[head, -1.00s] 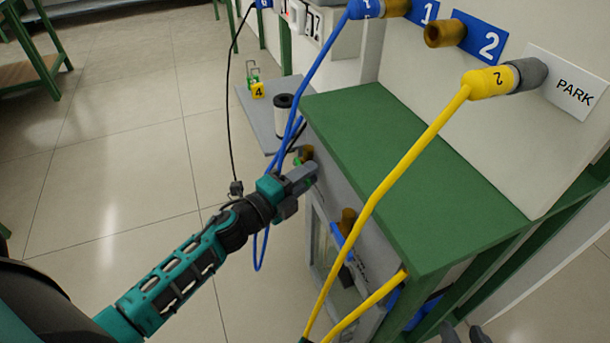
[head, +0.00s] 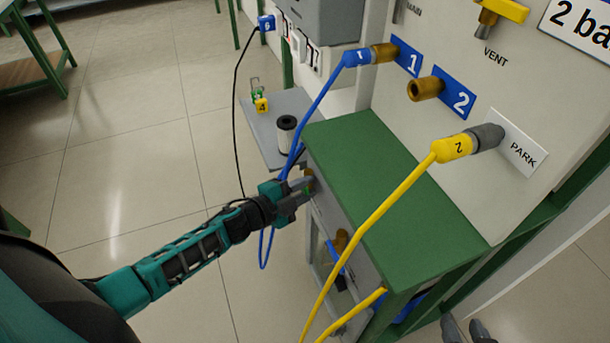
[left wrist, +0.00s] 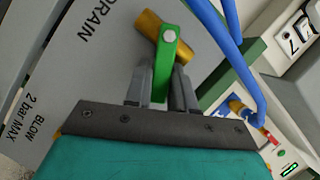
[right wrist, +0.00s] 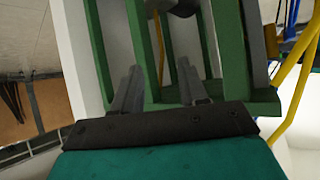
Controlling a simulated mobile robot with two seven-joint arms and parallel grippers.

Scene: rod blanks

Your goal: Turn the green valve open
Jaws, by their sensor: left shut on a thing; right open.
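The green valve handle (left wrist: 165,62) is a flat green lever on a brass valve body (left wrist: 160,35). It sits on a grey panel lettered DRAIN and BLOW 2 bar MAX. My left gripper (left wrist: 160,75) is shut on the lever, with one finger on each side, and the lever points back along the fingers. In the head view my left gripper (head: 303,190) is at the left face of the green-topped bench, and it mostly hides the valve. My right gripper (right wrist: 158,75) is open and empty, in front of green frame posts.
A blue hose (head: 322,100) hangs close behind my left gripper. A yellow hose (head: 385,210) runs down across the green bench top (head: 385,170). A small grey shelf (head: 262,130) holds a dark-topped cylinder (head: 286,130).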

